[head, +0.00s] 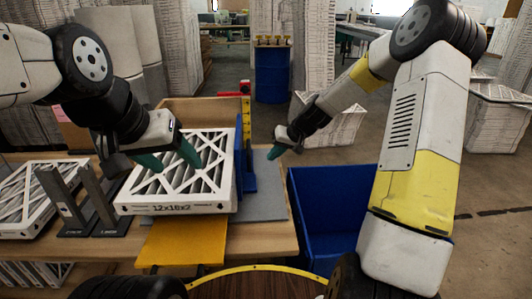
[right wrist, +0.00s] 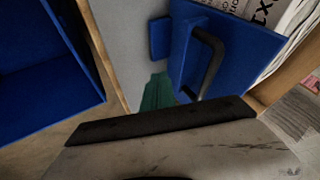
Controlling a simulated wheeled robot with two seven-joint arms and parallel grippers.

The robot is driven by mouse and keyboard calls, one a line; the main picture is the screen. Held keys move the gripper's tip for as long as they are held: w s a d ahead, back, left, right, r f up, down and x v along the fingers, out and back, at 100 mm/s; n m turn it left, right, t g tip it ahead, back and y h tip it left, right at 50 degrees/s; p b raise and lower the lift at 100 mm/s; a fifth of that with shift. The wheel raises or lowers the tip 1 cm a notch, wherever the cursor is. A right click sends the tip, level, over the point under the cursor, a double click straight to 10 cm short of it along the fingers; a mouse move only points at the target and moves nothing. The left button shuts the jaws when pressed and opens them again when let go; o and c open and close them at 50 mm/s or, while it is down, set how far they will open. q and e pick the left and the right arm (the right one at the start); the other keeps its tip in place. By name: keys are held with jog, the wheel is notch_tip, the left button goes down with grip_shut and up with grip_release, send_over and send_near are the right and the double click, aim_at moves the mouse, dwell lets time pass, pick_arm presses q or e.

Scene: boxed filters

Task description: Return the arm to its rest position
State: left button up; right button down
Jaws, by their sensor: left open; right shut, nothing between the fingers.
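My left gripper (head: 170,157) is open, with its green fingertips over the top face of a white-framed filter (head: 180,208) marked "12x18x2". I cannot tell whether the fingertips touch the filter. My right gripper (head: 275,153) is shut and empty. It points down above the grey mat at the table's right side, just right of the blue upright holder (head: 246,160). In the right wrist view its green fingertips (right wrist: 158,92) show beside the blue holder and its dark handle (right wrist: 208,60). My right arm reaches in from the right in the head view.
A blue bin (head: 330,210) stands right of the wooden table (head: 268,245). A dark metal rack (head: 88,200) and another filter (head: 25,205) are on the left. A yellow plate (head: 180,245) is at the front.

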jog(key=s+d+r+h, duration=0.2)
jog(key=s+r, duration=0.6)
jog(key=s, duration=0.1)
jog(key=s+d+r+h, duration=0.1)
jog(key=s+d+r, duration=0.1)
jog(key=s+r, duration=0.65)
jog(key=s+d+r, duration=0.1)
jog(key=s+r, duration=0.1)
jog(key=s, duration=0.5)
jog(key=s+d+r+t, duration=0.1)
jog(key=s, duration=0.7)
jog(key=shift+s+d+r+m+t+h, duration=0.25)
jog(key=shift+r+m+t+h, duration=0.05)
jog(key=shift+r, duration=0.1)
